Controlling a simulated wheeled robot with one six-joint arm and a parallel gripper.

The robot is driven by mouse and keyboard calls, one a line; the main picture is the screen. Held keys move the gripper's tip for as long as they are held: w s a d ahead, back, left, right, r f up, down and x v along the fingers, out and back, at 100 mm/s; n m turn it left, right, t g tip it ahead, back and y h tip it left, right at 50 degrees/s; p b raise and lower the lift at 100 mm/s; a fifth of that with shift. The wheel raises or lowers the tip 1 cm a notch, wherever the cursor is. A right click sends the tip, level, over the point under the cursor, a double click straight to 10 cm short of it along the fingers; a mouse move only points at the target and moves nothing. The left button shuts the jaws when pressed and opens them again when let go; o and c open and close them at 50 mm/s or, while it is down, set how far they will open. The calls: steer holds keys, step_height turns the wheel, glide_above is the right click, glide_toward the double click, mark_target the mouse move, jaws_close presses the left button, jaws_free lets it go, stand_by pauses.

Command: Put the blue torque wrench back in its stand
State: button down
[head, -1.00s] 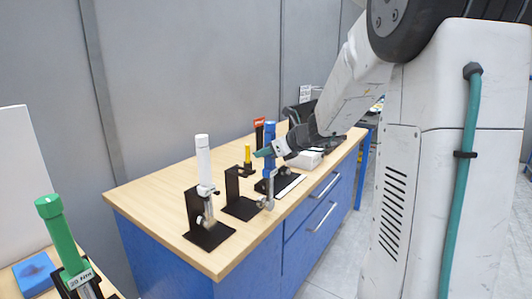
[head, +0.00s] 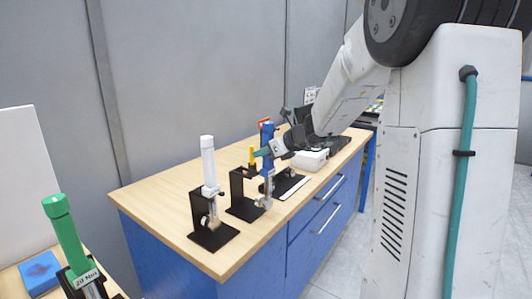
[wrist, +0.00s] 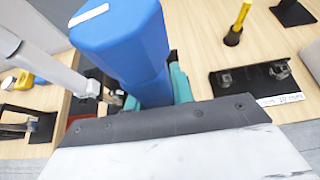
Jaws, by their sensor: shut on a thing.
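The blue torque wrench (head: 268,160) is upright in my gripper (head: 264,152), its silver lower end hanging down in front of the bench top. In the wrist view its blue handle (wrist: 125,40) fills the upper middle, between the teal fingers, which are partly hidden. A black stand (head: 238,188) with nothing in it is just left of the wrench, right of the stand holding a white wrench (head: 208,165). Another low black stand (head: 293,182) with a white label strip is to the right. Whether the wrench touches any stand cannot be told.
A yellow-handled tool (head: 252,156) stands behind the empty stand. A green wrench (head: 65,232) stands at front left. The bench's (head: 160,190) left part is bare.

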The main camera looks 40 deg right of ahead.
steer(key=w+a, duration=0.2)
steer(key=w, duration=0.5)
steer(key=shift+w+a, duration=0.15)
steer(key=shift+a, duration=0.2)
stand_by(2.6)
steer(key=shift+f, duration=0.65)
stand_by(0.9)
steer(key=c, duration=1.1)
jaws_free()
steer(key=shift+f, duration=0.1)
steer(key=shift+f, duration=0.1)
